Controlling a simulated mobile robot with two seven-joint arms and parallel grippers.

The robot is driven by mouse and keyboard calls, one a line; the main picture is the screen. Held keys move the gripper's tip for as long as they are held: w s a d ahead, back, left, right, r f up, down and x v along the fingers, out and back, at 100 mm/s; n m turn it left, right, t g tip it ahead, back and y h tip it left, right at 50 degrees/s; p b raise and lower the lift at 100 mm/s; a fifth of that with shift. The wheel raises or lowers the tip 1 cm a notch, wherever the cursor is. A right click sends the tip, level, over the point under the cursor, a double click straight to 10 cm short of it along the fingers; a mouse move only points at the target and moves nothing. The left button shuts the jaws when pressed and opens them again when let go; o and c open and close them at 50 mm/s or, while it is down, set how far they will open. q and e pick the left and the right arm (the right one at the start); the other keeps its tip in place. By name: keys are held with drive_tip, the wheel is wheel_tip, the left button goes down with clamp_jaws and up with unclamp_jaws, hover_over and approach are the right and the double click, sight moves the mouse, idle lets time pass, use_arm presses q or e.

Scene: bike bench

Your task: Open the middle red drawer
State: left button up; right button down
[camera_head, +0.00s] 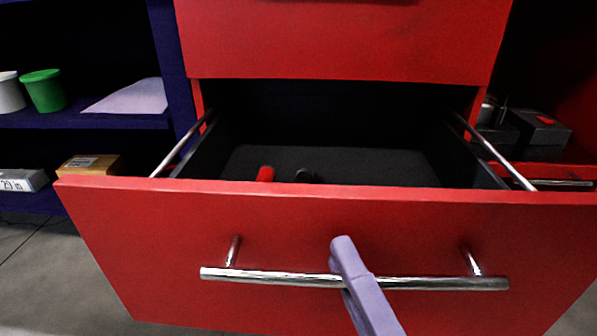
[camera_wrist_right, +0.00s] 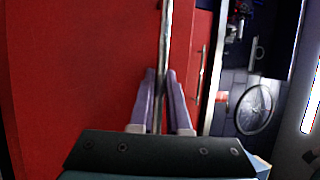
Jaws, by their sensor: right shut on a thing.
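The red drawer (camera_head: 160,225) is pulled well out of its cabinet in the head view, and its dark inside shows. A red item (camera_head: 265,174) and a black item (camera_head: 304,176) lie in it, partly hidden by the drawer front. A chrome bar handle (camera_head: 430,283) runs across the front. My right gripper (camera_head: 343,262) is shut on this handle near its middle. In the right wrist view the two purple fingers (camera_wrist_right: 161,95) lie on either side of the handle (camera_wrist_right: 165,40). My left gripper is not in view.
A closed red drawer front (camera_head: 340,40) is above. Blue shelves (camera_head: 100,121) on the left hold a green tub (camera_head: 44,91), a white tub (camera_head: 10,93) and a cardboard box (camera_head: 90,166). Grey boxes (camera_head: 540,128) are at the right. Grey floor (camera_head: 40,260) shows at lower left.

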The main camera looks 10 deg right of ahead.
drive_tip(key=shift+s+a, duration=0.25)
drive_tip(key=shift+s, duration=0.7)
drive_tip(key=c, duration=1.2)
unclamp_jaws()
drive_tip(key=shift+o, duration=0.2)
drive_tip(key=p+v, duration=0.1)
drive_tip(key=v, duration=0.9)
